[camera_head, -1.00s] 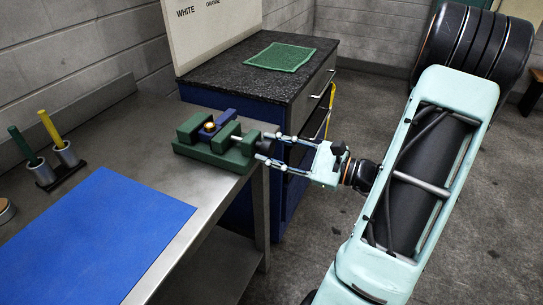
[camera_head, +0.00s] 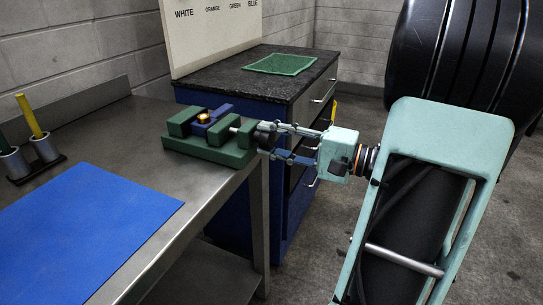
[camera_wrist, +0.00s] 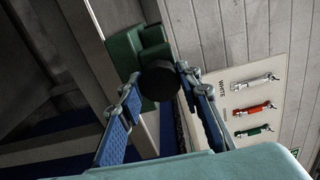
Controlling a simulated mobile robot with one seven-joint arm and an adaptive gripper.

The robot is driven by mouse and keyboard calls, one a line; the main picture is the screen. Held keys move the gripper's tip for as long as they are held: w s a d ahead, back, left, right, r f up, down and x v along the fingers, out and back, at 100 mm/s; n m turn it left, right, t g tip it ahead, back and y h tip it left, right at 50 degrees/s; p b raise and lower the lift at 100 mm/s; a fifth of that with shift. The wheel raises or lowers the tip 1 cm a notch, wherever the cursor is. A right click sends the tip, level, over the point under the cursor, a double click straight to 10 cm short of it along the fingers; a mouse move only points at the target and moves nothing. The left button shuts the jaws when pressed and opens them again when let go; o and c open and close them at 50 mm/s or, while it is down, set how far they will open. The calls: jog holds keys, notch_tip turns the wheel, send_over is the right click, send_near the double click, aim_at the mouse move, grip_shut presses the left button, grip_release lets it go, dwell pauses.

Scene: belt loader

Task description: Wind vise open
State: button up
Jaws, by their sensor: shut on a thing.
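The green vise (camera_head: 208,151) sits at the near right corner of the steel bench. A blue block with a glowing orange-yellow round piece (camera_head: 203,118) on it sits between its jaws; I cannot tell whether the jaws touch it. My gripper (camera_head: 267,138) reaches in from the right, level with the vise screw. It is shut on the black round knob (camera_wrist: 159,84) at the screw's end. In the wrist view, the knob lies between the two fingertips, with the green vise (camera_wrist: 124,52) behind it. The fingers partly hide the knob in the head view.
A blue mat (camera_head: 90,225) lies on the steel bench (camera_head: 115,125). Two cups with a yellow and a green handle (camera_head: 30,118) stand at left. A dark-topped cabinet with a green cloth (camera_head: 280,64) stands behind. A labelled white board (camera_wrist: 265,95) has coloured handles.

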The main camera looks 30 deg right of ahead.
jog(key=n+b, duration=0.1)
jog(key=b, duration=0.1)
jog(key=n+b, duration=0.2)
jog(key=shift+f+b, duration=0.3)
jog(key=shift+b, duration=0.05)
jog(key=n+b, duration=0.2)
jog(key=shift+r+b, duration=0.25)
jog(key=shift+b, duration=0.05)
jog(key=shift+d+r+n, duration=0.1)
jog(key=shift+n, duration=0.3)
jog(key=o, duration=1.2)
jog(key=shift+c, duration=0.2)
jog(key=v, duration=1.2)
